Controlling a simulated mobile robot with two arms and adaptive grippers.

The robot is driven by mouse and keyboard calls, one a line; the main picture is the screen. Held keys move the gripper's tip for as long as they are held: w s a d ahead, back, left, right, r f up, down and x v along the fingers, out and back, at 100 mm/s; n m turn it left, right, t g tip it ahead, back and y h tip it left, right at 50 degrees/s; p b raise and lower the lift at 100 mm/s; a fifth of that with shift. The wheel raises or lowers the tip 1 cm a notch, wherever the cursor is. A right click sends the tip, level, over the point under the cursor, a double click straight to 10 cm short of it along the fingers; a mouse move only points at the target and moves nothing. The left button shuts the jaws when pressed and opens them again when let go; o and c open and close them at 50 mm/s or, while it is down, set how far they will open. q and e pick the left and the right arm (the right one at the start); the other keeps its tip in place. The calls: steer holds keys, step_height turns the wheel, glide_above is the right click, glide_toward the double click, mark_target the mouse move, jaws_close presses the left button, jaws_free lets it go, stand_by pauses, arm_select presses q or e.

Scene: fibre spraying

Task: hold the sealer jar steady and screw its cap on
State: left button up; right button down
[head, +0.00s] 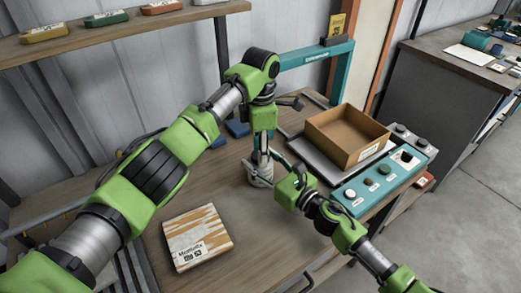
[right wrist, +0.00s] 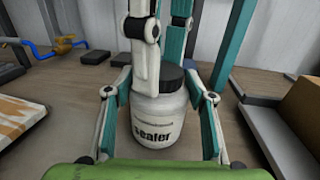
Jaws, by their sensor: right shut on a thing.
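The white sealer jar (right wrist: 157,122) stands upright on the workbench, its label facing the right wrist camera. A dark cap (right wrist: 174,78) is at its top, level or slightly tilted; I cannot tell if it is threaded. My right gripper (right wrist: 158,128) is shut on the jar, one finger on each side. My left gripper (right wrist: 160,75) comes down from above, its fingers at the cap; I cannot tell if they grip it. In the head view, the jar (head: 260,180) is partly hidden below my left gripper (head: 262,165), and my right gripper (head: 276,172) reaches it from the right.
An open cardboard box (head: 345,135) sits on a grey tray (head: 310,154) right of the jar. A teal button panel (head: 380,183) is at the bench's right edge. A labelled, orange-streaked panel (head: 197,237) lies front left. The wooden bench (head: 262,235) is clear between.

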arm_select(q)
steer(key=shift+m, duration=1.6)
steer(key=o, duration=1.2)
steer(key=shift+r, duration=2.25)
steer(key=shift+c, duration=0.2)
